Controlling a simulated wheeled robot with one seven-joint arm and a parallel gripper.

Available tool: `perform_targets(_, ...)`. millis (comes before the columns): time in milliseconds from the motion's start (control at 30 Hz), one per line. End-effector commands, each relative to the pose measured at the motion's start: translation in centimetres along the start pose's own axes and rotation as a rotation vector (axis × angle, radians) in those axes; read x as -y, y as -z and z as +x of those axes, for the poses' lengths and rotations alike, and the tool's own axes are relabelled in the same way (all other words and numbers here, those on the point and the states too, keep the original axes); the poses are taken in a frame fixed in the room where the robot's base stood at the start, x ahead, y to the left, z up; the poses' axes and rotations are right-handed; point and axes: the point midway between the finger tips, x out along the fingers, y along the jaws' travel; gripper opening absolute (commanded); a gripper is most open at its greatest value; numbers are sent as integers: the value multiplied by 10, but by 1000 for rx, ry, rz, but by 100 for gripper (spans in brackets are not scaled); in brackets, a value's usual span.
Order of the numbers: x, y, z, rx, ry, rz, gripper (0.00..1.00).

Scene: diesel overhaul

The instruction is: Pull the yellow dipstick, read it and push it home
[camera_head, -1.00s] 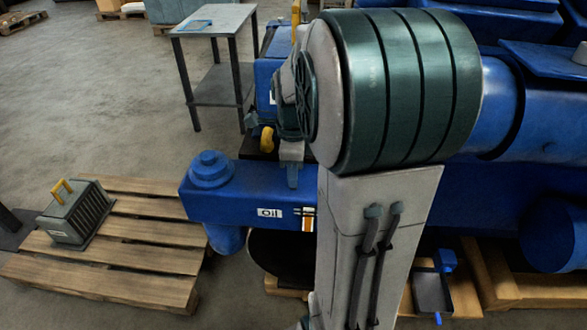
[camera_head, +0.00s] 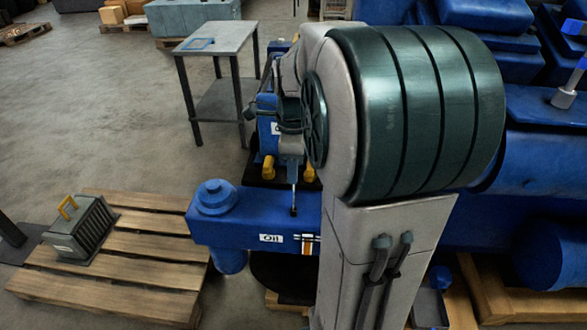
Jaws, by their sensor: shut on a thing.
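My gripper (camera_head: 291,178) is above the blue housing (camera_head: 250,222), partly hidden by my own arm. It is shut on the top of the dipstick, whose thin pale rod (camera_head: 293,197) shows below the fingers. The rod stands about upright, and its lower end meets a small dark opening (camera_head: 293,211) on the housing. The dipstick's yellow handle cannot be made out between the fingers. A white label reading "Oil" (camera_head: 270,238) is on the housing's front, with a small striped plate (camera_head: 306,244) to its right. Level marks on the rod are too small to read.
A round blue cap (camera_head: 215,195) rises at the housing's left end. Two yellow parts (camera_head: 268,168) flank the gripper behind. A grey table (camera_head: 215,38) stands at the back. A wooden pallet (camera_head: 130,265) holds a grey box (camera_head: 80,230).

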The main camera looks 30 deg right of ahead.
Motion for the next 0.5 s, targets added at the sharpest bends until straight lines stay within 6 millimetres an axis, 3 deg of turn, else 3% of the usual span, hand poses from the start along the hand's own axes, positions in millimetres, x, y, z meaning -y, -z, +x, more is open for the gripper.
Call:
perform_targets(267,0,0,0,0,0,0,0)
perform_targets(300,0,0,0,0,0,0,40)
perform_targets(333,0,0,0,0,0,0,48)
perform_targets(367,0,0,0,0,0,0,54)
perform_targets(500,0,0,0,0,0,0,54)
